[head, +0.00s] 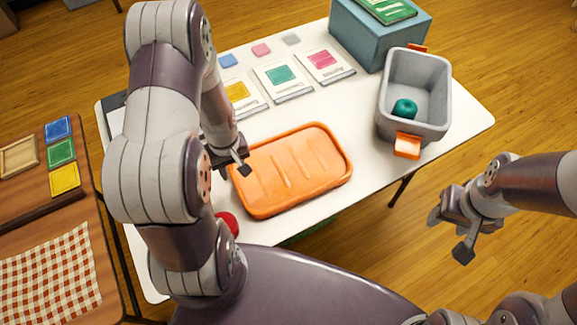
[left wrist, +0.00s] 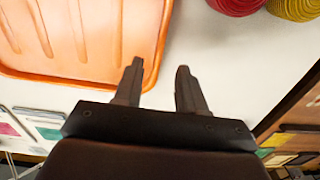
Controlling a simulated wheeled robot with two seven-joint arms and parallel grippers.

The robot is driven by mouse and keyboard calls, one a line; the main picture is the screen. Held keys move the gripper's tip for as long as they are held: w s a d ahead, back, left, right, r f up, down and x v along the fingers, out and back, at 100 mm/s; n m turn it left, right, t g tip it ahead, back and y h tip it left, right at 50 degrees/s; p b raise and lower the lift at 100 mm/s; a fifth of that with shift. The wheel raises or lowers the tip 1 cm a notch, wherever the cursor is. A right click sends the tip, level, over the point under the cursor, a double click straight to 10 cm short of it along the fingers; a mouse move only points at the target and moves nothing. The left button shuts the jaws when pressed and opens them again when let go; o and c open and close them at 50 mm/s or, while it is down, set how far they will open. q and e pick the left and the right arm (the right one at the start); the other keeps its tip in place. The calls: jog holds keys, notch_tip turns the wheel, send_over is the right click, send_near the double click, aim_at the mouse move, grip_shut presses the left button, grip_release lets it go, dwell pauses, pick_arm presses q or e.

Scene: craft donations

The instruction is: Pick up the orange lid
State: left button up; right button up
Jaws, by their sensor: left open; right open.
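The orange lid (head: 291,170) lies flat on the white table, with raised ridges and a rim. In the left wrist view the lid (left wrist: 85,40) fills the upper left. My left gripper (head: 238,165) is open and empty at the lid's left edge in the head view. In the left wrist view its two fingers (left wrist: 158,85) point toward the lid's corner, with one finger near the rim; I cannot tell whether they touch. My right gripper (head: 450,232) is open and empty, off the table to the right.
A grey bin (head: 440,100) with orange handles holds a teal ball (head: 404,109). A blue-grey box (head: 355,40) stands behind it. Colour cards (head: 283,82) lie along the back. A red ball (head: 229,222) sits near my left arm. A wooden table (head: 40,215) stands left.

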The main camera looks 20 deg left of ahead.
aim_at(237, 185)
pick_arm(q)
jog(key=f, duration=0.7)
jog(key=shift+s+d, duration=0.15)
jog(key=shift+s, duration=0.05)
grip_shut()
